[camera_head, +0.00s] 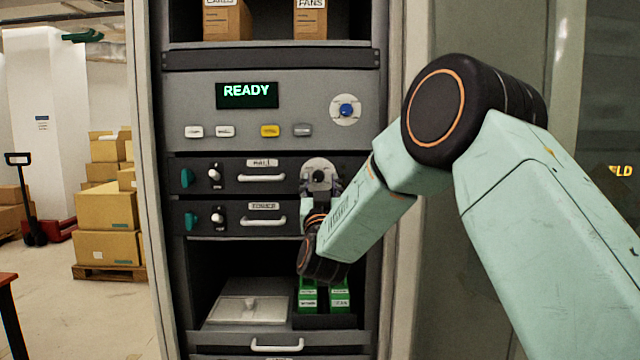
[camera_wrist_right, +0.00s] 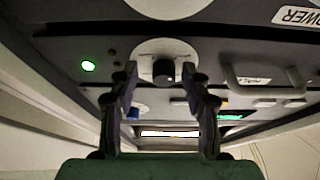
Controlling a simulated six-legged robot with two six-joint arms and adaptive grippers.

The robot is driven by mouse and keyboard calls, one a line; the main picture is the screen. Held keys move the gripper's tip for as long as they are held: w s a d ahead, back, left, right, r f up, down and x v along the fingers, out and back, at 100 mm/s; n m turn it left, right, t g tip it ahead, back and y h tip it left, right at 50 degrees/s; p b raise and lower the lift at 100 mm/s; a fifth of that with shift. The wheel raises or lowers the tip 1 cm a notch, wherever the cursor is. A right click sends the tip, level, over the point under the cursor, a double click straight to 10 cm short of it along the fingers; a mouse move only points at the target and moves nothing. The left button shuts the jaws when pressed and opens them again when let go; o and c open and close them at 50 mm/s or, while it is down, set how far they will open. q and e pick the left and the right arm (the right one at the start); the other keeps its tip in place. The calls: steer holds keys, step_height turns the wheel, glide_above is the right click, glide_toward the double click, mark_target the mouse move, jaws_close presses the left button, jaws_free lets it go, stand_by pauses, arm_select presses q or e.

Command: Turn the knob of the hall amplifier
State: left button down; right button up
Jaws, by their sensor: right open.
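The hall amplifier (camera_head: 226,175) is the upper of two dark drawer-like units in the rack, with a label, a white handle and a green switch. Its dark round knob (camera_head: 319,176) sits on a pale round plate at the unit's right end. My right gripper (camera_head: 320,190) is at this knob, reaching up from below and partly covering the plate. In the right wrist view the knob (camera_wrist_right: 163,70) shows between the two open fingertips (camera_wrist_right: 160,78), one on each side. Whether the fingers touch it I cannot tell. My left gripper is not in view.
A similar unit (camera_head: 226,218) sits just below. Above is a grey panel with a READY screen (camera_head: 247,95), several buttons and a blue knob (camera_head: 346,110). Green boxes (camera_head: 340,296) stand in the bay below my right wrist. Cartons (camera_head: 106,209) are stacked at the left.

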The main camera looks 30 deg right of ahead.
steer(key=shift+a+r, duration=0.25)
steer(key=shift+a, duration=0.2)
steer(key=shift+d+f, duration=0.2)
steer(key=shift+d, duration=0.1)
steer(key=c, duration=0.4)
steer(key=shift+w+a+r, duration=0.1)
steer(key=shift+a, duration=0.05)
steer(key=c, duration=0.5)
jaws_close()
